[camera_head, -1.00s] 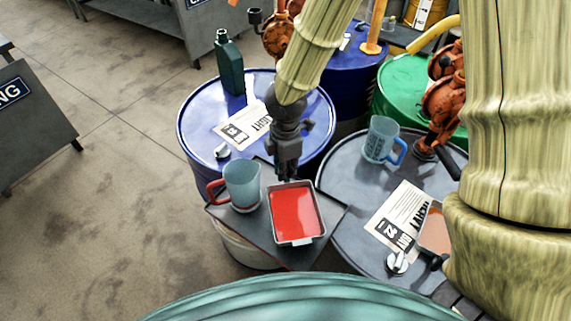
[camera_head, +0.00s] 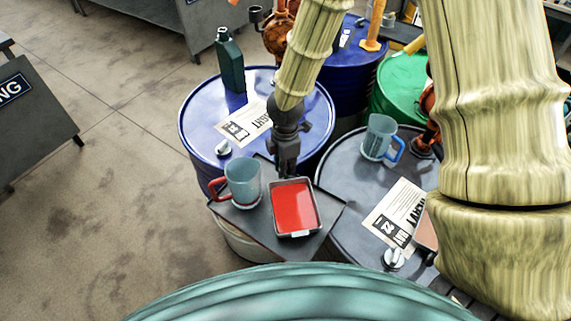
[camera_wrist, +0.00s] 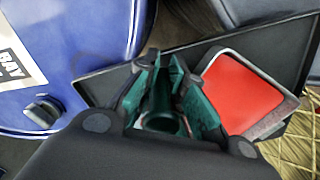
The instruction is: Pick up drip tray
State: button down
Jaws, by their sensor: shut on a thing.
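The drip tray (camera_head: 317,205) is a shallow grey rectangular pan with a red inside. It is over a dark grey board beside the blue drum; I cannot tell whether it touches the board. My gripper (camera_head: 287,172) points down at the tray's far edge and is shut on that rim. In the wrist view the tray (camera_wrist: 243,92) shows to the right of my gripper's green-padded fingers (camera_wrist: 170,80). The contact itself is mostly hidden by the fingers.
A jug with a red handle (camera_head: 243,182) stands on the board (camera_head: 328,218), close left of the tray. The blue drum (camera_head: 192,125) is behind. A grey drum (camera_head: 345,172) is at right with a blue-handled jug (camera_head: 380,137). A dark green bottle (camera_head: 230,62) stands on the blue drum.

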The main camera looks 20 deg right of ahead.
jog(key=shift+f, duration=0.1)
jog(key=c, duration=1.5)
grip_release()
jog(key=shift+c, duration=0.2)
jog(key=shift+o, duration=0.2)
